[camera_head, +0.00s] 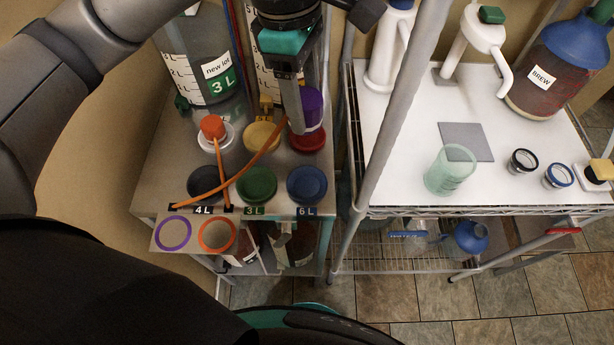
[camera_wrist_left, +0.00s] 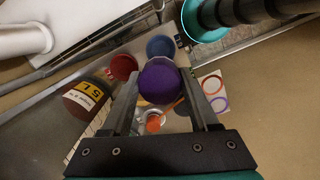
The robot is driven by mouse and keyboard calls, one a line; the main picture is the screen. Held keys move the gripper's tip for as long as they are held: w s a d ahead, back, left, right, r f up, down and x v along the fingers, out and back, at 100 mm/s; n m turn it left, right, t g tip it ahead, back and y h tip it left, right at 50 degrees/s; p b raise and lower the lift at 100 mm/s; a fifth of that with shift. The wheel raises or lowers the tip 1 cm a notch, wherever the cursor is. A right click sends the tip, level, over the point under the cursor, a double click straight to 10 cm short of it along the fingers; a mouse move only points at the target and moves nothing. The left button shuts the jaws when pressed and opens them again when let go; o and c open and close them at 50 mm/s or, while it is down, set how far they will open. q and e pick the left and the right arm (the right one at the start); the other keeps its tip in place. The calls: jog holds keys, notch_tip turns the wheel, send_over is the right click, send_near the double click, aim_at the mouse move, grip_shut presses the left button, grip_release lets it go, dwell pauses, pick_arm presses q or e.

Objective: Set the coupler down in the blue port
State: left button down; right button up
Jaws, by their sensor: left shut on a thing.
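My left gripper (camera_head: 298,118) is shut on the purple coupler (camera_head: 312,104) and holds it up at the back right of the port panel. The coupler shows in the left wrist view (camera_wrist_left: 158,82) between the two fingers. In the head view it appears just above the red port (camera_head: 309,141), with a gap I cannot judge. The blue port (camera_head: 306,184) is an empty round cup at the panel's front right. It also shows beyond the coupler in the left wrist view (camera_wrist_left: 160,46). My right gripper is not seen.
An orange coupler (camera_head: 212,128) sits in the white port, its orange hose (camera_head: 217,165) running to the front edge. Another orange hose (camera_head: 250,155) slants up toward my gripper. Yellow (camera_head: 262,136), green (camera_head: 257,184) and dark (camera_head: 206,184) ports lie nearby. A grey rack post (camera_head: 385,120) stands right.

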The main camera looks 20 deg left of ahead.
pick_arm(q)
jog(key=shift+d+r+n, duration=0.15)
jog(key=shift+r+n, duration=0.25)
jog(key=shift+n, duration=0.3)
jog(key=shift+f, duration=0.4)
notch_tip(320, 180, down, 19)
jog(key=shift+f, duration=0.1)
jog(key=shift+f+b, duration=0.1)
jog(key=shift+b, duration=0.2)
jog(key=shift+c, duration=0.7)
grip_release()
notch_tip(320, 180, up, 12)
jog(key=a, duration=0.1)
jog(key=shift+a+p, duration=0.3)
jog(key=shift+p, duration=0.1)
